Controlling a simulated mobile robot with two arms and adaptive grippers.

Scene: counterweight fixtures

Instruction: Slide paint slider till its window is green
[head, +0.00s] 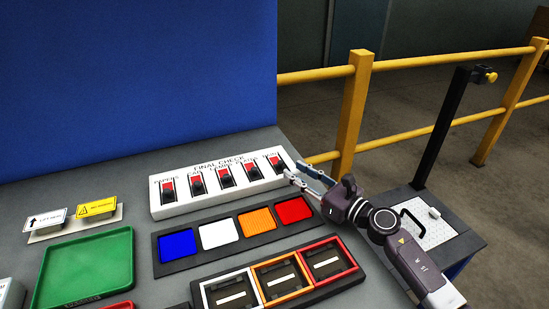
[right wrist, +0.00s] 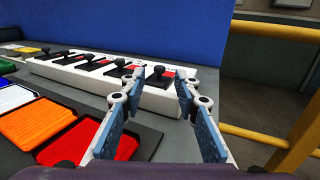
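A white panel (head: 220,205) headed FINAL CHECK stands at the back of the grey table, with several sliders in a row, each with a black knob and a red window. The slider labels are mostly too small to read, so I cannot tell for sure which is the paint slider; the fourth slider (head: 252,171) shows red. The panel also appears in the right wrist view (right wrist: 150,98). My right gripper (head: 297,171) is open and empty by the panel's right end, its fingers apart in the right wrist view (right wrist: 155,95). My left gripper is out of view.
In front of the panel lies a dark tray (head: 161,265) with blue, white, orange and red squares. Framed bays (head: 229,276) lie nearer. A green tray (head: 44,290) and small signs (head: 97,207) are at left. A yellow railing (head: 352,115) stands beyond.

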